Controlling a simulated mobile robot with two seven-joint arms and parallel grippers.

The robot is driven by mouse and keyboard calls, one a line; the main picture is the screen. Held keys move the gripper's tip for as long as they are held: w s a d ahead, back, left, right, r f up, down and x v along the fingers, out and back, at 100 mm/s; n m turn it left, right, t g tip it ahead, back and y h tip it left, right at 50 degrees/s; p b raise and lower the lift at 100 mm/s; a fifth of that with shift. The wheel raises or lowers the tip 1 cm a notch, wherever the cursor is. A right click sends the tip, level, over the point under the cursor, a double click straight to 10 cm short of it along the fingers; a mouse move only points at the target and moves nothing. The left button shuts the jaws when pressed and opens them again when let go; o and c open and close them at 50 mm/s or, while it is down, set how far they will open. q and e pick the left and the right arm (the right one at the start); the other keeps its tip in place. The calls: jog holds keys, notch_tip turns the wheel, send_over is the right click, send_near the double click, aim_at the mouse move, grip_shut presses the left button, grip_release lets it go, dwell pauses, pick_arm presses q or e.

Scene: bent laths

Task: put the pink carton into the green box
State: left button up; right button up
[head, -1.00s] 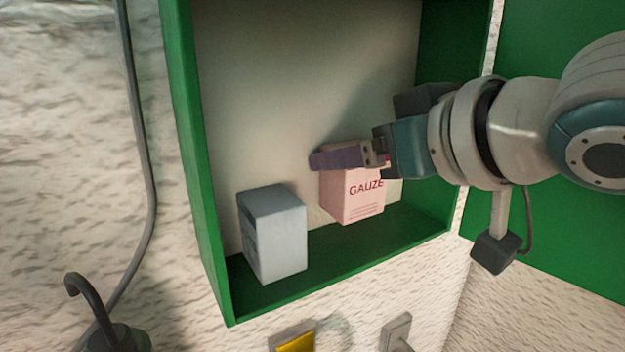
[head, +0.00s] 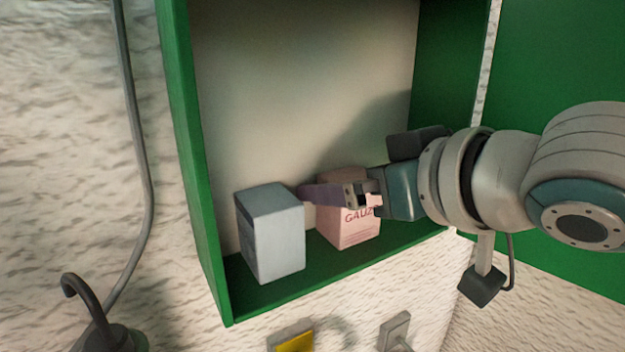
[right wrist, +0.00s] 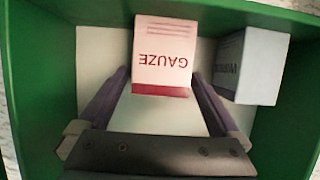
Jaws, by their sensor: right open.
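The pink carton (head: 348,232), marked GAUZE, stands upright inside the green box (head: 195,170), on its floor, as far as I can tell. My right gripper (head: 318,194) is at the carton's upper part and hides some of its front. In the right wrist view, the carton (right wrist: 163,50) appears upside down between the two fingers of the gripper (right wrist: 159,76). These fingers are open, with their tips close beside its sides; whether one still touches cannot be told. My left gripper is not in view.
A grey-white carton (head: 271,235) stands in the box just left of the pink one. The box's green door (head: 560,60) is open at the right. A dark hook (head: 85,300) and a cable (head: 140,170) are at the left. A yellow-faced switch (head: 293,340) is below the box.

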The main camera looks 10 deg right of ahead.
jog(key=shift+r, duration=0.15)
jog(key=b+v, duration=0.1)
jog(key=v, duration=1.1)
jog(key=s+d+f+m+g+h, duration=0.1)
jog(key=s+f+g, duration=0.3)
jog(key=s+f, duration=0.5)
jog(key=s+d+f+m+g+h, duration=0.1)
jog(key=s+d+f+g+h, duration=0.2)
jog(key=s+f+g, duration=0.2)
jog(key=s+f, duration=0.3)
jog(key=f, duration=0.2)
jog(key=shift+s+d+f+h, duration=0.2)
jog(key=shift+s+d+h, duration=0.15)
jog(key=shift+s+h, duration=0.05)
jog(key=shift+c, duration=0.3)
